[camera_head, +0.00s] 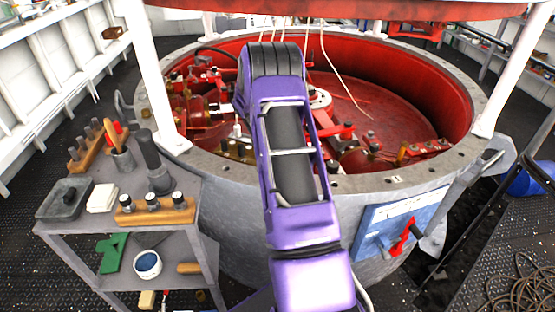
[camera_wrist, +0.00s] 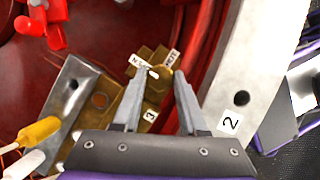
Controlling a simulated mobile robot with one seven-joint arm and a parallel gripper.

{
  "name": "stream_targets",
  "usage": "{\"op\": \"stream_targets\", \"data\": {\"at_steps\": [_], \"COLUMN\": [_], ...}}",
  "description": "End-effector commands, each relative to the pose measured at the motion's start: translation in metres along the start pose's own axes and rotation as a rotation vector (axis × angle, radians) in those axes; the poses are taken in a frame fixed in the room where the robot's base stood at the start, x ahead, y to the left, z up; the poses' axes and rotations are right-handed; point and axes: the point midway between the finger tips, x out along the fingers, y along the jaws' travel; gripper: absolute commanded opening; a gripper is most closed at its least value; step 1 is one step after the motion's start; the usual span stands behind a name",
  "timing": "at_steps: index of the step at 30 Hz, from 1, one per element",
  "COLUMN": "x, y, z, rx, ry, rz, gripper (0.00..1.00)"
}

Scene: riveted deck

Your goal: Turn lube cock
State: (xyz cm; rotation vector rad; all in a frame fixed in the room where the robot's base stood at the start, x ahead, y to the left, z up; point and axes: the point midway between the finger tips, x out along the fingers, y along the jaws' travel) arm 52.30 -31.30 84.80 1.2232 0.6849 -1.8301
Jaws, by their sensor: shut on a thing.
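The lube cock (camera_wrist: 153,95) is a small brass fitting inside the red drum, in the middle of the wrist view. Two white lettered tags stand at its far end, and a tag marked 3 lies on the brass below. My gripper (camera_wrist: 160,77) has one grey finger on each side of the cock's rounded brass top and is shut on it. The cock's lower part is partly hidden by the fingers. In the head view my purple arm reaches over the drum rim and hides the gripper.
The grey drum rim (camera_wrist: 233,97), with a 2 tag, runs close on the right. A bracket plate (camera_wrist: 72,88) and yellow-tipped (camera_wrist: 38,131) and white-tipped handles lie left. White posts (camera_head: 150,75) stand around the drum; a tool cart (camera_head: 98,228) stands left.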

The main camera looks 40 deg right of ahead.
Motion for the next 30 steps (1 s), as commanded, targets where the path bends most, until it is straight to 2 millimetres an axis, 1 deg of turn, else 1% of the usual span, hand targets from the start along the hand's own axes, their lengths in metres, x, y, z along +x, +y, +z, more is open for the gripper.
{"op": "stream_targets", "data": {"at_steps": [2,8,14,20,30], "x": [-0.0002,-0.0003,-0.0005,0.0000,0.0004], "y": [-0.0001,-0.0001,0.0008,0.0018,0.0038], "z": [0.0000,-0.0001,0.0000,0.0001,0.0003], "rx": [0.000,0.004,0.050,0.164,0.452], "ry": [0.000,0.000,-0.001,-0.001,-0.001], "rz": [0.000,-0.002,-0.020,-0.067,-0.186], "gripper": [0.00,0.00,0.00,0.00,0.00]}}
